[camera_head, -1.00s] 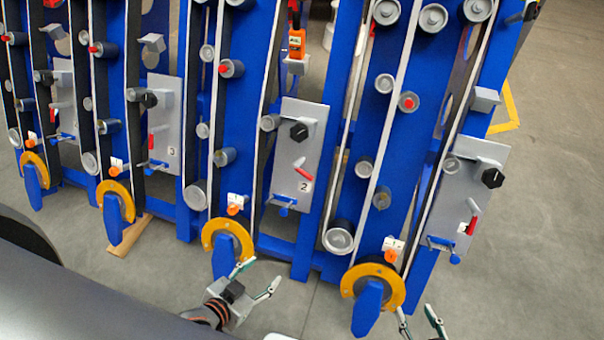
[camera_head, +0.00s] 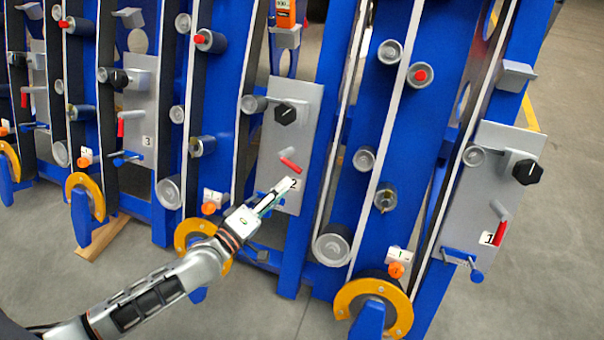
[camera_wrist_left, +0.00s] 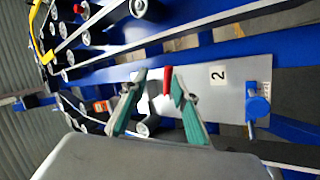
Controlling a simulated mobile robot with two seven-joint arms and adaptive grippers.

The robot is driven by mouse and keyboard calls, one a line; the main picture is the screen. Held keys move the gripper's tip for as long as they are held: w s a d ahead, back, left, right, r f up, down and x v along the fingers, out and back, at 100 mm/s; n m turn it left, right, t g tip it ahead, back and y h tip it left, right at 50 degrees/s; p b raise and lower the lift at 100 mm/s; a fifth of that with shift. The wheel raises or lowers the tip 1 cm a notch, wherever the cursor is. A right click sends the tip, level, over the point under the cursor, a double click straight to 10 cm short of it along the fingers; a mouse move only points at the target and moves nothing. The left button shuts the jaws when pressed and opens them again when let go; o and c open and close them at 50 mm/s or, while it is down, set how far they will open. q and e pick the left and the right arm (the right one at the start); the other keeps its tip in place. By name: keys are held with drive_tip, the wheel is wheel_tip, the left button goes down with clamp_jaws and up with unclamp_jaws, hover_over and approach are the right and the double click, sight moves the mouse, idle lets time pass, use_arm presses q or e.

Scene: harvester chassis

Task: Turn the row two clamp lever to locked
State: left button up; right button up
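The row two clamp lever (camera_head: 289,163) has a red handle on the grey plate marked 2 (camera_head: 274,140). In the head view it slants down to the right from its pivot. My left gripper (camera_head: 283,190) is just below the lever, in front of the plate's lower part and near the number label. In the left wrist view the two green-padded fingers (camera_wrist_left: 159,78) stand apart, with the red lever handle (camera_wrist_left: 167,80) showing between their tips. I see no contact with it. My right gripper is not in view.
A black knob (camera_head: 285,115) sits above the lever, and a blue clamp (camera_head: 270,200) is at the plate's lower edge, close to my gripper. Plates marked 3 (camera_head: 138,100) and 1 (camera_head: 480,200) stand either side. Blue frames and yellow-rimmed wheels (camera_head: 372,295) flank the space.

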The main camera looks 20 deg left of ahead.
sight(293, 164)
use_arm(q)
drive_tip(key=shift+w+f+n+y+b, duration=0.2)
drive_tip(key=shift+w+n+b, duration=0.2)
drive_tip(key=shift+w, duration=1.3)
drive_tip(key=shift+w+f+n+y+b, duration=0.15)
drive_tip(key=shift+w+n+b, duration=0.25)
drive_tip(key=shift+w, duration=1.3)
drive_tip(key=shift+w+f+n+y+b, duration=0.1)
drive_tip(key=shift+w+f+n+b, duration=0.25)
drive_tip(key=shift+w, duration=1.35)
drive_tip(key=shift+r, duration=0.15)
clamp_jaws()
